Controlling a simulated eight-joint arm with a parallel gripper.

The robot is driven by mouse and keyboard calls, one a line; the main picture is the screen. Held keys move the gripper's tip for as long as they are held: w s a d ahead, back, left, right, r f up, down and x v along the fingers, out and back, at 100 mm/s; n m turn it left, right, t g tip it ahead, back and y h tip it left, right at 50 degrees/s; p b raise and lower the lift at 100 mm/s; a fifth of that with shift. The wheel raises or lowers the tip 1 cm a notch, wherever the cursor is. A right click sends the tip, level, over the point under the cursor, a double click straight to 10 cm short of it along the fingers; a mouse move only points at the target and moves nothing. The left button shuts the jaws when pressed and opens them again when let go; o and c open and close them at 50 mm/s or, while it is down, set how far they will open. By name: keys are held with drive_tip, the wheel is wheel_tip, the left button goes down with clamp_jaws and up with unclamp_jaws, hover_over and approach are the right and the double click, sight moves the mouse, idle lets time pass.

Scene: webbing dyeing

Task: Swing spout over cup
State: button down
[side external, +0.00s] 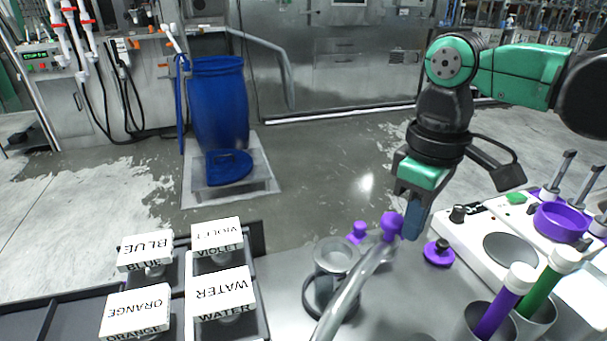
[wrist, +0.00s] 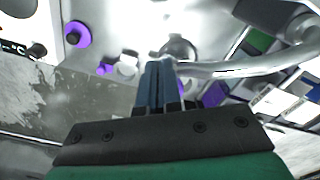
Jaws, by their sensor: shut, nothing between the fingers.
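The spout (side external: 352,290) is a curved grey metal pipe, blurred at its edges, rising from the front toward the purple knob (side external: 391,226). It also shows in the wrist view (wrist: 240,68), running right from the fingertips. A grey metal cup (side external: 336,256) stands left of the spout's upper end, above a dark ring-shaped part. My gripper (side external: 413,222) has blue fingers, pressed together and empty, pointing down just right of the purple knob. The fingers also show in the wrist view (wrist: 157,72), close to the spout's end. I cannot tell whether they touch it.
Labelled white-topped boxes, including WATER (side external: 222,292) and ORANGE (side external: 136,311), stand at left. A white device with a purple ring (side external: 560,222) is at right. Purple (side external: 497,313) and green (side external: 541,290) tubes stand in metal holders at front right. A blue barrel (side external: 217,105) stands behind.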

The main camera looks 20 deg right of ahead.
drive_tip(key=shift+w+a, duration=0.3)
drive_tip(key=shift+w, duration=0.2)
drive_tip(key=shift+w+a, duration=0.7)
drive_tip(key=shift+w, duration=0.25)
wheel_tip(320, 180, up, 7)
drive_tip(key=shift+w+a, duration=0.2)
drive_tip(key=shift+w, duration=0.15)
idle(0.8)
